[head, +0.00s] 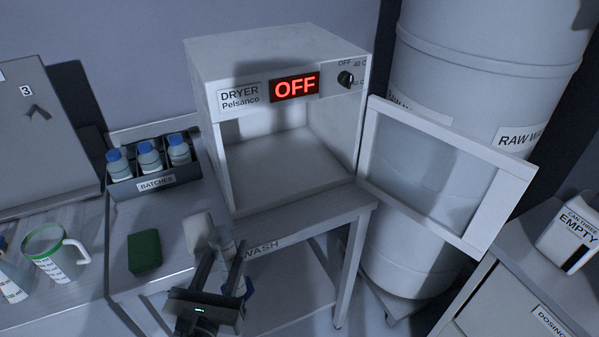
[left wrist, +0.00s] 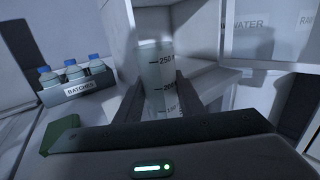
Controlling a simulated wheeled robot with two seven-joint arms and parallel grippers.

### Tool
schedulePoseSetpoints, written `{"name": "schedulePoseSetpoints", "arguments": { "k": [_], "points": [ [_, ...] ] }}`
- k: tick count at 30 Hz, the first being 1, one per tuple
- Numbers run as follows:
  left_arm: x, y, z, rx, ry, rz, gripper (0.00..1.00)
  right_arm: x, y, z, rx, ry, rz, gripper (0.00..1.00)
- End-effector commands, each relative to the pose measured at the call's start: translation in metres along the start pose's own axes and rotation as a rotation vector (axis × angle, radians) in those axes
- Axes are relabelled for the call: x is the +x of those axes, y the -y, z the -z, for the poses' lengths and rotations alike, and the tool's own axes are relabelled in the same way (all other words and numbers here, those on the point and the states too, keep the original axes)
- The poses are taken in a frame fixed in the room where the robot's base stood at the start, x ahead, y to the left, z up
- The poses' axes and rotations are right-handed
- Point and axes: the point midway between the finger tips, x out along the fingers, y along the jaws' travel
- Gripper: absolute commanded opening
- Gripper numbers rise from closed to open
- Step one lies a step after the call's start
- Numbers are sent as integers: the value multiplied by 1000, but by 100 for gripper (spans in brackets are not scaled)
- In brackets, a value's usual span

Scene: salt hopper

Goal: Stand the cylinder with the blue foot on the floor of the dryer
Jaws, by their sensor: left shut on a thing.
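My left gripper (head: 227,247) is shut on the clear graduated cylinder (head: 221,238) in front of the dryer, over the front of the WASH bench. In the left wrist view the cylinder (left wrist: 157,65) stands between the two fingers, roughly upright, its scale facing the camera. A bit of its blue foot (head: 249,290) shows beside the gripper; the rest is hidden. The dryer (head: 222,70) has its door (head: 489,192) swung open to the right, and its display reads OFF. The dryer's floor (head: 300,172) is bare. My right gripper is out of view.
A green block (head: 145,253) and a white block (head: 197,231) lie on the bench left of the gripper. A BATCHES rack (head: 156,184) with blue-capped bottles stands left of the dryer. A green-rimmed jug (head: 49,253) stands far left. A large drum (head: 480,80) stands behind the door.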

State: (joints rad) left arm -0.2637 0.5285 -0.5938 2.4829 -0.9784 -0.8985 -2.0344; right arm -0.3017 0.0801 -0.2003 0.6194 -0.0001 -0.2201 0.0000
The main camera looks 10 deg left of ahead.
Motion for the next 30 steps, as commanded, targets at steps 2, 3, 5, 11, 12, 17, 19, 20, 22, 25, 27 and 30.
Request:
{"name": "schedulePoseSetpoints", "arguments": {
  "k": [2,3,5,11,12,17,19,20,22,25,27,30],
  "points": [
    [0,0,0,0,0,0,12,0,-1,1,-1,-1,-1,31],
    [0,0,0,0,0,0,12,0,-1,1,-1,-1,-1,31],
    [0,0,0,0,0,0,12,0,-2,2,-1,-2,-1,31],
    [0,0,0,0,0,0,12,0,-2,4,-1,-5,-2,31],
    [0,0,0,0,0,0,12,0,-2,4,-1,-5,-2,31],
    [1,0,-2,0,1,-1,12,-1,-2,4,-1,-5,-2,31],
    [3,1,-7,0,2,-3,12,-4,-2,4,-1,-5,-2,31],
    [4,2,-10,-1,3,-4,12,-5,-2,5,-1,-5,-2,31],
    [8,4,-19,-3,4,-7,12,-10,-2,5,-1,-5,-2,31],
    [14,7,-30,-3,5,-10,12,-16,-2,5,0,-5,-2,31],
    [18,9,-38,-3,5,-12,12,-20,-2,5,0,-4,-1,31],
    [25,14,-53,-2,6,-13,12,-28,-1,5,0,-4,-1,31]
  ]
}}
